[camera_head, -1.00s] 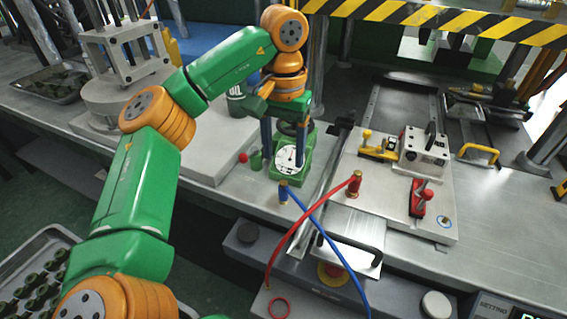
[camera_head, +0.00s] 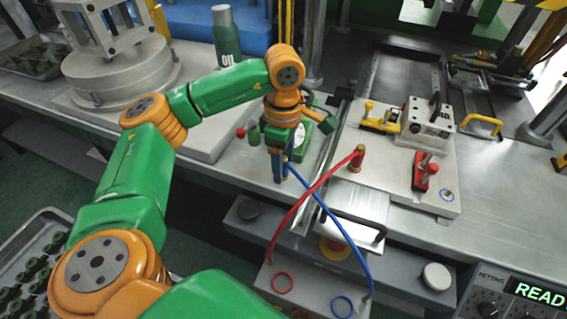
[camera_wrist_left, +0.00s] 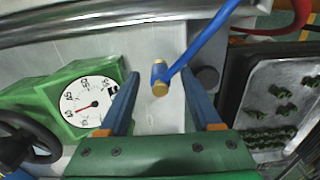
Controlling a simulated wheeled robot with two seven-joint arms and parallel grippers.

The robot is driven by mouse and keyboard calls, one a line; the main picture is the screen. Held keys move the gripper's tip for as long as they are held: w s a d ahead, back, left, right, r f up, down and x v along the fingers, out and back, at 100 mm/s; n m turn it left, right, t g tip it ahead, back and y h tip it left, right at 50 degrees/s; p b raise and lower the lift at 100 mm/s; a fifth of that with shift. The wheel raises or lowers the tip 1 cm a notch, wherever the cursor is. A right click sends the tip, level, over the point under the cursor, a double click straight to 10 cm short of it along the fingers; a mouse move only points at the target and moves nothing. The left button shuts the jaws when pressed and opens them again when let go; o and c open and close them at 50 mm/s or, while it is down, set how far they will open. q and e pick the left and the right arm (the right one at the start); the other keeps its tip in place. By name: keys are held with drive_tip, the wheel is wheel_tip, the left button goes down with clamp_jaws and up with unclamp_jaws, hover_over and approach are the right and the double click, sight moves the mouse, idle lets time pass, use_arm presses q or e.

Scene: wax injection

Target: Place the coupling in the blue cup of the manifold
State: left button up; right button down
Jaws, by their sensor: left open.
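The coupling is a small blue fitting with brass ends on a blue hose. It shows in the left wrist view (camera_wrist_left: 158,76) between the two fingers, and appears not gripped. In the head view my left gripper (camera_head: 279,168) mostly hides it. The gripper points down and is open, its blue fingers on either side of the coupling. The manifold (camera_head: 315,298) is a grey block at the bottom of the head view. The blue cup (camera_head: 342,306) shows as a blue ring on its top, right of a red ring (camera_head: 282,283). My right gripper is not in view.
A green dial gauge (camera_wrist_left: 88,100) with a handwheel is beside the left gripper. A red fitting (camera_head: 357,159) stands on the plate at right, its red hose (camera_head: 310,202) crossing the blue hose (camera_head: 332,217). An oil bottle (camera_head: 226,38) stands behind my arm.

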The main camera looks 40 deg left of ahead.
use_arm(q)
clamp_jaws()
idle(0.3)
